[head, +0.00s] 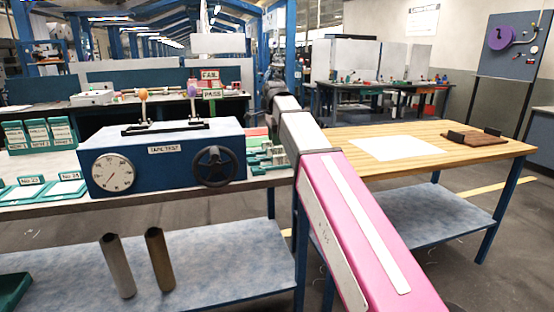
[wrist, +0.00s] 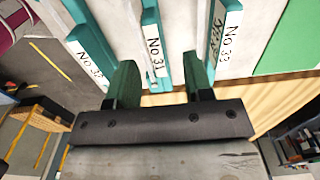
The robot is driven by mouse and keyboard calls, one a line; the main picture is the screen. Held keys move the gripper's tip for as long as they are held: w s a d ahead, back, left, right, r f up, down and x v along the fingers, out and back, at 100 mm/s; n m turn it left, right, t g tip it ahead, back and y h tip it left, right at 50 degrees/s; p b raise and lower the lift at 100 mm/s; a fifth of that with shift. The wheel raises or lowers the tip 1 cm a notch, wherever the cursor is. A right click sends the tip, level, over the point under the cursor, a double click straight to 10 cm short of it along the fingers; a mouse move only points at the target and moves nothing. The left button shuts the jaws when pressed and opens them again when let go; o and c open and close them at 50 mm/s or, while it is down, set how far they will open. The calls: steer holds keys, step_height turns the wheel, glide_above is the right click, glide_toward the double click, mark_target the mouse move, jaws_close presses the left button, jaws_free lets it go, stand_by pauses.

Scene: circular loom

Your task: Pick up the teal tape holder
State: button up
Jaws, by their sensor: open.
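In the wrist view, three teal tape holders with white labels stand side by side: one at the left (wrist: 90,42), one marked "No 31" in the middle (wrist: 153,42), and one at the right (wrist: 226,42). My gripper (wrist: 158,64) is open, with its two dark green fingers apart. The middle holder's end shows between the fingers, and I cannot tell whether either finger touches anything. In the head view, teal holders (head: 268,156) show at the table end, partly behind my arm. My gripper is hidden there.
A blue tester (head: 166,160) with a dial and handwheel stands left of the holders. More teal holders (head: 38,136) are at far left. A wooden table (head: 470,170) with white paper is at right. Two tubes (head: 160,258) stand on the lower shelf.

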mark_target(276, 149)
steer(key=shift+s+d+f, duration=0.1)
steer(key=shift+f, duration=1.1)
steer(key=shift+s+d+f, duration=0.1)
steer(key=shift+f, duration=1.05)
jaws_close()
step_height(276, 149, up, 10)
steer(key=shift+r, duration=0.1)
steer(key=shift+s, duration=0.1)
